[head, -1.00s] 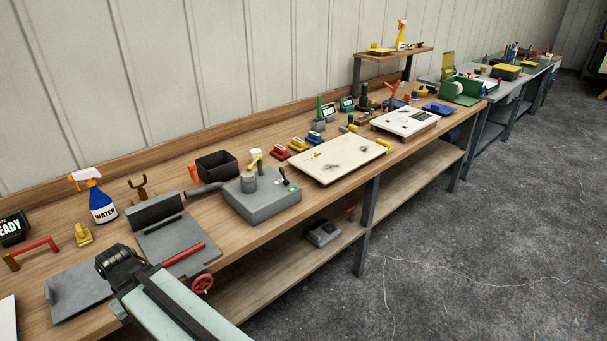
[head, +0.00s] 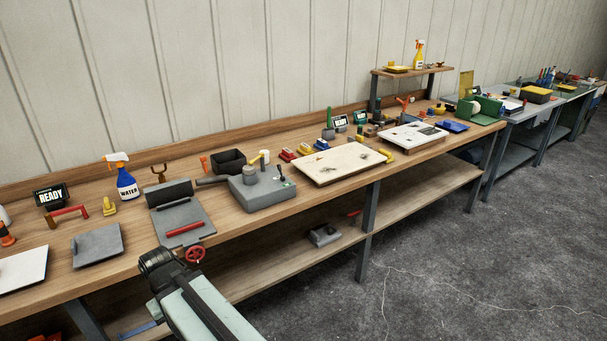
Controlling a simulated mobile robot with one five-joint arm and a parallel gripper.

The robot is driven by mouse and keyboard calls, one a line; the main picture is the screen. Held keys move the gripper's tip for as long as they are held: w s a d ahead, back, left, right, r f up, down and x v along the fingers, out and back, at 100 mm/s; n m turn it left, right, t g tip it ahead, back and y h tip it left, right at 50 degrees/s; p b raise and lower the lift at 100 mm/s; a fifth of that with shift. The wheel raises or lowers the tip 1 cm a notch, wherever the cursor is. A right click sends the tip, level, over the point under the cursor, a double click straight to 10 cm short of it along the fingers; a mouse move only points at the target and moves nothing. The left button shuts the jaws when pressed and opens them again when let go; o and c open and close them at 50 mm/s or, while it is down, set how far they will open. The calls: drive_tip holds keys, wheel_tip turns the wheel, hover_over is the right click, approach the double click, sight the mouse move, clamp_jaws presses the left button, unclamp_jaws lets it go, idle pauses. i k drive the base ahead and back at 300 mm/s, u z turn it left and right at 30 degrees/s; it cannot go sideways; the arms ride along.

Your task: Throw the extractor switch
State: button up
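A grey box (head: 258,192) with a round grey stub on top stands on the long wooden bench. A small black toggle lever (head: 280,171) sticks up near its right end, with a small green spot beside it. This looks like the extractor switch, but I cannot read a label. A grey hose or handle (head: 212,181) runs from the box's left side. My arm comes up from the bottom edge and ends in a dark joint in front of the bench, left of and below the box. Nothing is touching the lever.
Nearer left on the bench are a grey plate with a red bar (head: 184,229), a WATER spray bottle (head: 126,184) and a READY sign (head: 50,196). A black bin (head: 228,161) stands behind the box, a pale board (head: 342,165) to its right. The floor at right is open.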

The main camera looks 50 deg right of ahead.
sight(282, 177)
drive_tip(key=u, duration=0.15)
drive_tip(key=i, duration=0.95)
drive_tip(key=z, duration=0.05)
